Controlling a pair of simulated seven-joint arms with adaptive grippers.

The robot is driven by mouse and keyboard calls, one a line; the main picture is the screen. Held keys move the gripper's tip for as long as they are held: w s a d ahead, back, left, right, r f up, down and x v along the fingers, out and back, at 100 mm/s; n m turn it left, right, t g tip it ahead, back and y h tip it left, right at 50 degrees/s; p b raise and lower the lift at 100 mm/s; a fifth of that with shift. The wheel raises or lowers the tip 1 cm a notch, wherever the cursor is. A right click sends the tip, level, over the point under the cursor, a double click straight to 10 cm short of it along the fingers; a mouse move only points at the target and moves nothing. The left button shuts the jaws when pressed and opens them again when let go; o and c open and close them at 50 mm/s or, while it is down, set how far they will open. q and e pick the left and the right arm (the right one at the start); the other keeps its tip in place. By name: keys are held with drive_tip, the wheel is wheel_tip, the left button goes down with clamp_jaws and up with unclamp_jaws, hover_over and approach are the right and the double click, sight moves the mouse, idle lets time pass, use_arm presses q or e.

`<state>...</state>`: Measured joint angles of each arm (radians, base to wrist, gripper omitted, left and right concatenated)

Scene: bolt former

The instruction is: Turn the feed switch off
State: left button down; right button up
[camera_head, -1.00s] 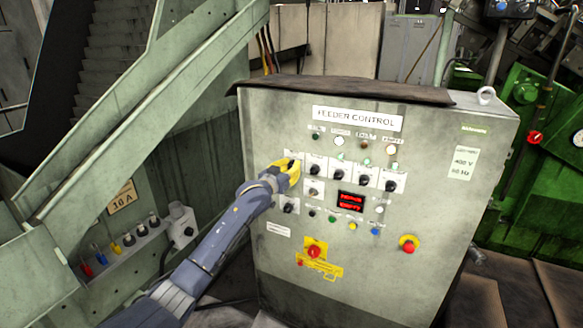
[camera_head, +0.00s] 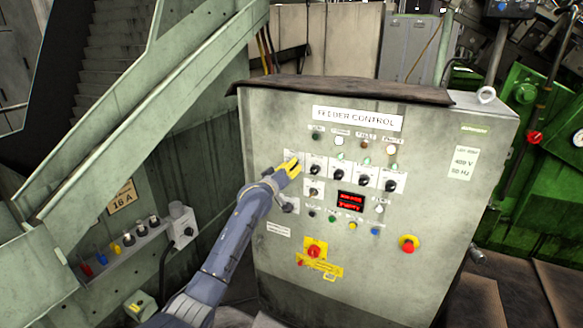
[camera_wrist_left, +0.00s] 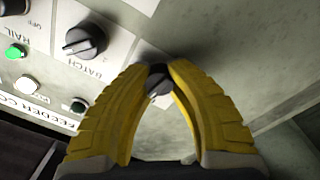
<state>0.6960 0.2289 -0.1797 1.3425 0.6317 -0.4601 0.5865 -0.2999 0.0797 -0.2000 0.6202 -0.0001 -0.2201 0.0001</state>
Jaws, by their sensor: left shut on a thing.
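The feeder control panel (camera_head: 270,130) is a grey-green cabinet with a row of black selector knobs. My left gripper (camera_head: 291,167) has yellow fingers and is at the leftmost knob of the upper row. In the left wrist view its fingertips (camera_wrist_left: 158,72) are shut on that black knob (camera_wrist_left: 158,84), one finger on each side. The fingers partly hide the knob, and its label cannot be read, so I cannot confirm it is the feed switch. Beside it is the knob labelled BATCH (camera_wrist_left: 82,42). My right gripper is not in view.
More knobs, such as one at the right end (camera_head: 390,185), continue the row. A red display (camera_head: 351,201) sits below. A red emergency button (camera_head: 409,245) and a red rotary switch (camera_head: 315,250) are lower down. A sloping green rail (camera_head: 150,100) stands at the left.

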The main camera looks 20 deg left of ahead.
use_arm(q)
drive_tip(key=shift+n, duration=0.7)
drive_tip(key=c, duration=1.1)
unclamp_jaws()
drive_tip(key=shift+o, duration=0.2)
drive_tip(key=v, duration=1.2)
drive_tip(key=shift+f, duration=0.1)
